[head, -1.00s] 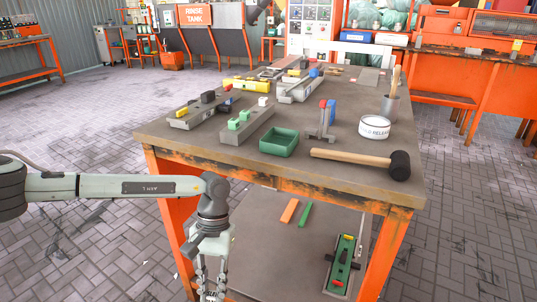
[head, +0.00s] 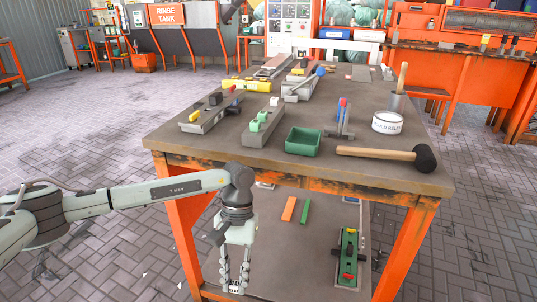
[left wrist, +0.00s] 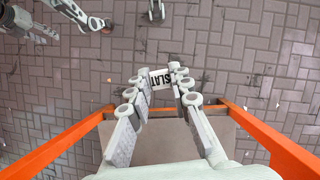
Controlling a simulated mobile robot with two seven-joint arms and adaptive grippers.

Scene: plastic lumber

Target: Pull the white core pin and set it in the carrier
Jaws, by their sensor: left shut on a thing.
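In the head view a small white peg (head: 274,101) stands at the far end of a grey block (head: 256,132) on the table, behind green pegs; I cannot tell surely whether it is the core pin. Another grey block (head: 206,121) to its left carries yellow and dark pegs. I cannot tell which thing is the carrier. My left gripper (head: 234,284) points down below the tabletop, at the table's front left. It is shut on a small white piece lettered SLAT, which shows between the fingertips in the left wrist view (left wrist: 160,78). Pale arm parts (left wrist: 85,15) show at that view's top left.
The table (head: 300,178) also bears a green tray (head: 303,141), a mallet (head: 375,153), a white tub (head: 387,122) and a stand with red and blue parts (head: 341,120). A lower shelf holds a green fixture (head: 347,258) and orange and green strips (head: 289,208).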

